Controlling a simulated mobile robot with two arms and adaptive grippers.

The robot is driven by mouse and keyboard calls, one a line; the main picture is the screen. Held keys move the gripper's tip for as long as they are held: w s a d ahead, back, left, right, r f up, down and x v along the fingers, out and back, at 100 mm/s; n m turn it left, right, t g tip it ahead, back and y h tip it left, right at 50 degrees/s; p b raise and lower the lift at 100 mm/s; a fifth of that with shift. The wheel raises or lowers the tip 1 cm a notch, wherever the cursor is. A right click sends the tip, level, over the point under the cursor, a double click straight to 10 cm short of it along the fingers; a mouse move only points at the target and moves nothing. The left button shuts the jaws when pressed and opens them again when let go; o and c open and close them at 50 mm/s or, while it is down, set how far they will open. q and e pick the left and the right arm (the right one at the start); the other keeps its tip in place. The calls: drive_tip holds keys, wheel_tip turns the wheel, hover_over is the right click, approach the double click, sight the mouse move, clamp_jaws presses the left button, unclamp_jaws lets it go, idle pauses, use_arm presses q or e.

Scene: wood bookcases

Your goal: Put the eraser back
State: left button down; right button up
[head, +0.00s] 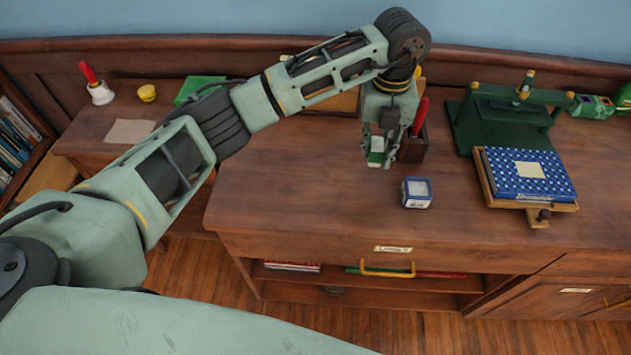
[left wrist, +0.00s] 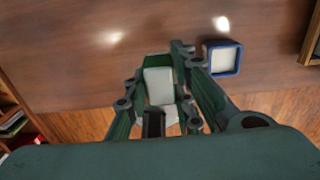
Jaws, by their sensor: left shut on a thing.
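My left gripper (head: 378,158) hangs pointing down over the desk top and is shut on a small green and white block, which looks like the eraser (head: 377,146). In the left wrist view the eraser (left wrist: 158,86) shows between the fingers of the left gripper (left wrist: 160,105), with a white face and green edges. It appears to be held above the wood; the exact gap cannot be told. A small blue-edged box with a pale top (head: 416,192) stands on the desk to the right and nearer; it also shows in the left wrist view (left wrist: 222,58). My right gripper is not in view.
A green press (head: 505,115) and a blue patterned book (head: 527,174) on a wooden stand are at the right. The desk's front left (head: 290,185) is clear.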

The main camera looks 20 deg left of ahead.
use_arm(q)
drive_tip(key=s+a+f+p, duration=0.1)
drive_tip(key=a+f, duration=0.1)
drive_tip(key=a, duration=0.1)
drive_tip(key=s+a+f+p, duration=0.1)
drive_tip(key=s+a, duration=0.1)
drive_tip(key=s+a+f+p, duration=0.1)
drive_tip(key=s+a+f, duration=0.1)
drive_tip(key=a, duration=0.1)
drive_tip(key=shift+a+f, duration=0.3)
drive_tip(key=shift+f, duration=0.05)
drive_tip(key=shift+a+f, duration=0.1)
drive_tip(key=shift+f, duration=0.1)
wheel_tip(320, 180, down, 3)
drive_tip(key=shift+f+p, duration=0.15)
drive_tip(key=shift+p, duration=0.4)
drive_tip(key=shift+f, duration=0.35)
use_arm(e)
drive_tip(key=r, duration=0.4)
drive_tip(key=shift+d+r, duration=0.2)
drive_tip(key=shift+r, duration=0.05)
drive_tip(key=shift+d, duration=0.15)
